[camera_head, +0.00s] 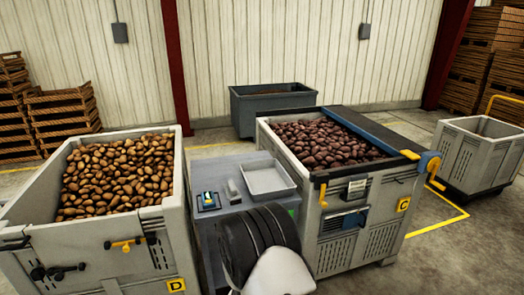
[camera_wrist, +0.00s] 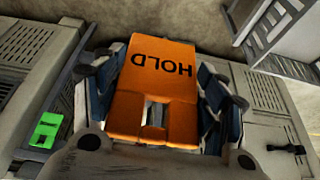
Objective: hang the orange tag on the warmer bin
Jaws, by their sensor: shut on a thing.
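An orange tag (camera_wrist: 165,105) with the word HOLD, upside down in the wrist view, sits between the fingers of my gripper (camera_wrist: 160,82), which is shut on it. The tag has a square cutout near its lower edge. The tag and fingertips are hidden behind my arm in the head view. The pictures do not show which bin is warmer.
A grey cart (camera_head: 225,232) between the bins carries a shallow tray (camera_head: 267,180) and a small device with a blue screen (camera_head: 208,200). A green object (camera_wrist: 46,131) shows in the wrist view.

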